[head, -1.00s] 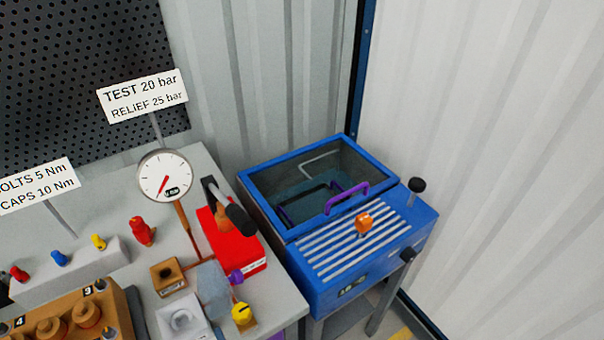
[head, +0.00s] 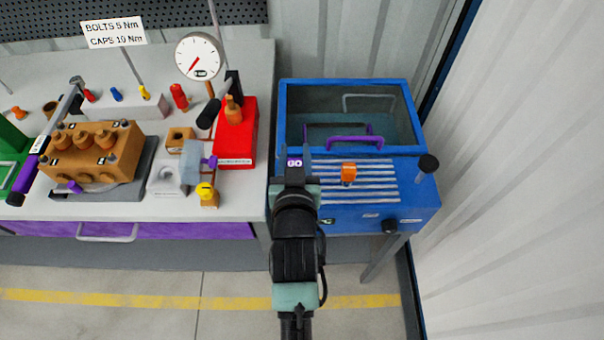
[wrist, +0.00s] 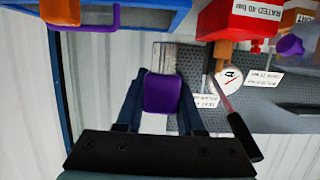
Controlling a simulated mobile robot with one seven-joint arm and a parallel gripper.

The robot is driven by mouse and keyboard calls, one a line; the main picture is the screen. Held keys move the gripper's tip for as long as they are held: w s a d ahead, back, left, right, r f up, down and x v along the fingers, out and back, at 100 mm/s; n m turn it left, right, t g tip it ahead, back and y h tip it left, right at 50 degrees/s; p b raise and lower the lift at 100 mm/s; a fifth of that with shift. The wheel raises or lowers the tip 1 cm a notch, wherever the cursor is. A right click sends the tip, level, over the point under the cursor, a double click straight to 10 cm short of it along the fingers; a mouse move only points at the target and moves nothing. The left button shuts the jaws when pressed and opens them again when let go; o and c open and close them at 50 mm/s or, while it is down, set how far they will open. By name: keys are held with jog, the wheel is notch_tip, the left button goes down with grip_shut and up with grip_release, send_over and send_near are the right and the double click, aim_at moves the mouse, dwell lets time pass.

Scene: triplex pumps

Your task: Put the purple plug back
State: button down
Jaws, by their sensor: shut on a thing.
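In the wrist view the purple plug (wrist: 162,93) sits between the two fingers (wrist: 160,98). The gripper is in front of the blue machine's left edge, near the right end of the bench. Its height above them is hard to judge. The plug's far end and any empty place for it are not clearly visible.
The blue machine (head: 410,213) with a glass lid stands right of the bench (head: 110,208). The red box (head: 236,135), gauge (head: 199,57), clear block (head: 190,160) and brown pump block (head: 120,150) are on the bench. Open floor lies in front.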

jog(key=w+f, duration=0.1)
jog(key=f, duration=0.1)
jog(key=w+f, duration=0.1)
jog(key=f, duration=0.1)
jog(key=w+f, duration=0.1)
jog(key=f, duration=0.2)
jog(key=shift+w+f, duration=0.1)
jog(key=shift+w, duration=0.1)
jog(key=shift+f, duration=0.1)
jog(key=shift+f, duration=0.15)
jog(key=c, duration=0.5)
grip_release()
jog(key=shift+r, duration=0.2)
